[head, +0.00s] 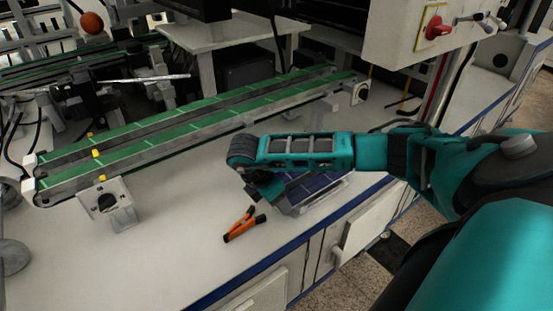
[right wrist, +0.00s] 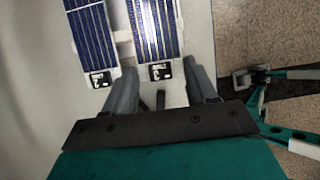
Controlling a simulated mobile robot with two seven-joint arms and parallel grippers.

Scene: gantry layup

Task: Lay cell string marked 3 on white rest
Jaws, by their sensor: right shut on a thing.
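Two blue cell strings lie side by side in the right wrist view, a left string (right wrist: 85,30) and a right string (right wrist: 155,30). Each has a small dark tag with a white mark at its near end, but I cannot read the marks. My right gripper (right wrist: 162,78) is shut on the right string, its fingers on either side of the tagged end. Pale white support shows between and beside the strings; I cannot tell whether it is the white rest. In the head view the blue strings (head: 318,183) are partly hidden under my right arm. My left gripper is out of view.
An orange-and-black hand tool (head: 243,224) lies on the white bench (head: 190,255), left of the strings. A green conveyor (head: 200,125) runs behind them. The bench's blue front edge (head: 270,262) is close. Bare bench lies left of the tool.

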